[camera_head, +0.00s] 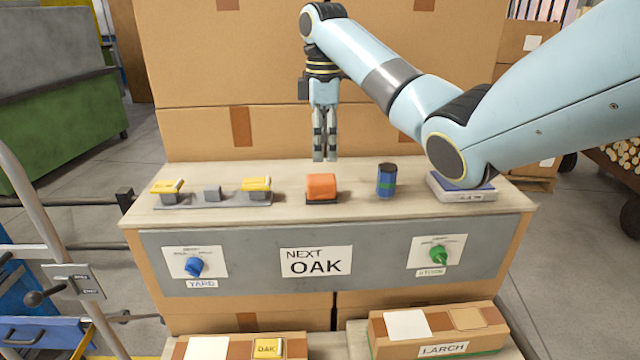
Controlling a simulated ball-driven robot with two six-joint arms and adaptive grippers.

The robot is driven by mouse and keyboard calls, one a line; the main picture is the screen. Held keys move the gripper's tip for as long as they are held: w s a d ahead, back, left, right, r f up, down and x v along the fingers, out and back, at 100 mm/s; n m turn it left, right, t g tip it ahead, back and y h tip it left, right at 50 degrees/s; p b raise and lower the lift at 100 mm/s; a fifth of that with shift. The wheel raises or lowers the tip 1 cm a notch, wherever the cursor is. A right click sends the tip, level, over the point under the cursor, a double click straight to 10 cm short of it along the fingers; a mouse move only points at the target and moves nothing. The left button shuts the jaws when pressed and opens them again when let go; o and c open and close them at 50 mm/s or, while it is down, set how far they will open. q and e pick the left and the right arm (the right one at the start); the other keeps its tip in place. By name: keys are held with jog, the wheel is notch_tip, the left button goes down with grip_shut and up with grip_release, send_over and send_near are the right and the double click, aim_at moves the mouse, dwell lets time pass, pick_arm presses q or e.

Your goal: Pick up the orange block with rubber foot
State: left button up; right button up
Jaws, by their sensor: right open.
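The orange block (322,186) sits on the wooden bench top near its middle, with a dark rubber foot (322,200) showing under it. My right gripper (325,158) points straight down above and behind the block in the picture. It is open and empty, with its two fingers close together, and it does not appear to touch the block. My left gripper is not in view.
A grey rack (212,200) with yellow-topped pieces stands left of the block. Large cardboard boxes (200,60) rise behind the bench (350,212).

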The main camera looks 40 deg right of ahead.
aim_at(321, 177)
jog(key=f, duration=0.3)
jog(key=shift+s+a+f, duration=0.2)
jog(key=shift+f, duration=0.4)
notch_tip(321, 177, down, 5)
jog(key=shift+w+a+r+p, duration=0.15)
jog(key=shift+r+p, duration=0.05)
jog(key=shift+p, duration=0.35)
jog(key=shift+f, duration=0.2)
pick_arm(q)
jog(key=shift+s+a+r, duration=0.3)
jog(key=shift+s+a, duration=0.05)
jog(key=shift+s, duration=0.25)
pick_arm(e)
jog(key=c, duration=1.3)
